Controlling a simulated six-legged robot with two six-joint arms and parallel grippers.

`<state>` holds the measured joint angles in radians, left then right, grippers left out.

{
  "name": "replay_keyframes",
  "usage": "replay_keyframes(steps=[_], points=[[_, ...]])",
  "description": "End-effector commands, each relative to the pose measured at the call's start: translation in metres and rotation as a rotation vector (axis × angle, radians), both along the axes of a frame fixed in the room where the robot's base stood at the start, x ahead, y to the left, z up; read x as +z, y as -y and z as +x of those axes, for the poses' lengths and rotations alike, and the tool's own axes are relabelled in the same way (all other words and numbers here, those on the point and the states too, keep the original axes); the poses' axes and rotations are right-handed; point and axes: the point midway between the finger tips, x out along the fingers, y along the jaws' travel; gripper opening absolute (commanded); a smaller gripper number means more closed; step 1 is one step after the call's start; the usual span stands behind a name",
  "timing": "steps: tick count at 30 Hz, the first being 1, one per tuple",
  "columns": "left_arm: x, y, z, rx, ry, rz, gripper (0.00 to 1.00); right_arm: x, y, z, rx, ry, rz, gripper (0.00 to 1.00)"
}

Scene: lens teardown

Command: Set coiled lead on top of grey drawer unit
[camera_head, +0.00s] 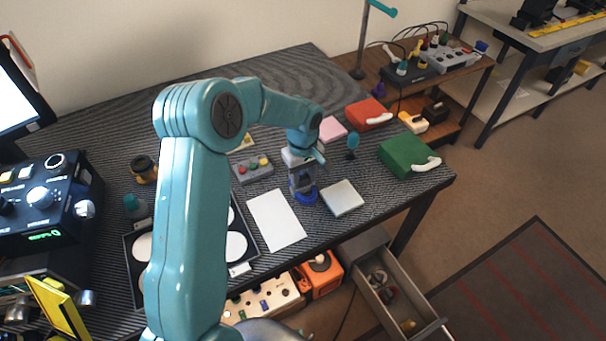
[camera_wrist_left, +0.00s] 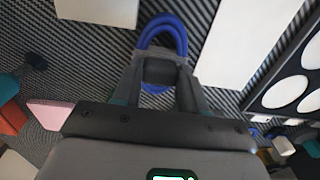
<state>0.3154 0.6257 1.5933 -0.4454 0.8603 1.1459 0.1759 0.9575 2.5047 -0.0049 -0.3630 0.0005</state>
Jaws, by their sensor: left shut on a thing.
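The coiled lead (camera_head: 307,198) is a blue loop at the fingertips of my left gripper (camera_head: 303,184), over the striped worktop. In the left wrist view the blue coil (camera_wrist_left: 163,24) shows beyond and beneath the gripper (camera_wrist_left: 160,76), whose fingers are shut on it and hide its middle. I cannot tell whether the coil touches the worktop. The grey drawer unit (camera_head: 362,246) stands below the worktop's front edge, at the lower right of the head view. Its drawer is pulled out, with small items inside. My right gripper is not in view.
A white sheet (camera_head: 276,220) and a pale square block (camera_head: 342,198) lie beside the coil. A green case (camera_head: 406,156) stands near the worktop's right end. An orange box (camera_head: 322,276) is left of the drawer unit. A black tray (camera_head: 250,253) with white discs lies left.

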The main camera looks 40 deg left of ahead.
Motion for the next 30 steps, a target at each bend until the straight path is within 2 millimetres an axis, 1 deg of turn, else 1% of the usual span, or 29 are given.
replay_keyframes(steps=[4,8,9,10,11,18,21,22,23,26,30], points=[[0.001,0.000,0.000,0.000,0.001,0.001,0.00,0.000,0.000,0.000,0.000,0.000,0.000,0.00],[-0.004,0.000,0.000,0.000,0.001,0.001,0.00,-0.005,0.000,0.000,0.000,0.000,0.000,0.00],[-0.002,0.000,0.000,0.000,0.001,0.001,0.55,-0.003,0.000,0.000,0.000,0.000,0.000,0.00],[-0.002,0.000,0.000,0.000,0.001,0.001,0.65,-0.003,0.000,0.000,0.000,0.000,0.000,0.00],[-0.002,0.000,0.000,0.000,0.001,0.001,0.67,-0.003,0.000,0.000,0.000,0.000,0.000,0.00],[-0.002,0.000,0.000,0.000,0.001,0.001,0.67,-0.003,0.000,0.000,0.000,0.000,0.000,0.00],[0.004,0.000,0.000,0.000,0.001,0.001,0.67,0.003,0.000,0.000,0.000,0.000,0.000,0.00],[0.006,0.000,0.001,0.000,0.003,0.001,0.67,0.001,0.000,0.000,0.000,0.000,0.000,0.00],[0.010,0.000,0.001,0.000,0.005,0.002,0.67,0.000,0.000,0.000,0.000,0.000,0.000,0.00],[0.030,0.000,0.002,0.000,0.007,0.002,0.67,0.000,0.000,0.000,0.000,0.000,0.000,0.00],[0.064,0.000,0.002,-0.001,0.007,0.002,0.67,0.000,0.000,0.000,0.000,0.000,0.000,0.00]])
